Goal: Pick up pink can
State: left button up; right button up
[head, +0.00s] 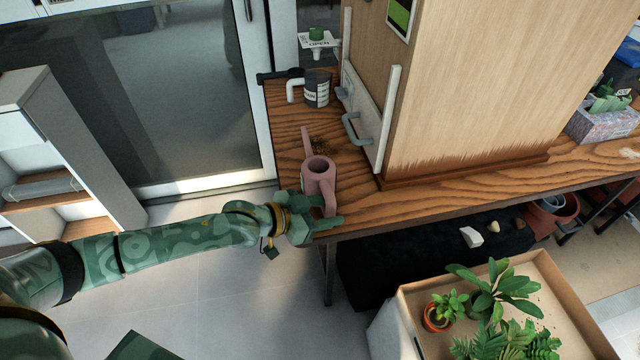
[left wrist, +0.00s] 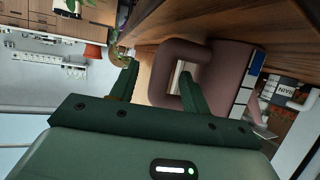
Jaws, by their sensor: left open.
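The pink can (head: 318,177), a watering can with a round top opening and a thin spout, stands upright near the front left edge of the wooden table. My left gripper (head: 322,211) is open at the can's near side, by its handle. In the left wrist view the pink can (left wrist: 222,75) shows its looped handle close ahead. My left gripper's two green fingers (left wrist: 158,72) are apart there, with the right finger overlapping the handle loop. Whether they touch the handle I cannot tell. My right gripper is not in view.
The wooden table (head: 460,178) carries a tall wooden cabinet (head: 490,80) right of the can. A dark labelled mug (head: 317,88) stands behind it, with spilled soil (head: 323,144) between. A planter box (head: 570,312) is low at front right. The floor left of the table is clear.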

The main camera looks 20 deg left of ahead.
pick_arm(q)
jog(key=x, duration=0.2)
jog(key=b+x, duration=0.1)
jog(key=x, duration=0.1)
jog(key=shift+s+a+f, duration=0.1)
jog(key=shift+f, duration=0.1)
jog(key=shift+r, duration=0.15)
grip_shut()
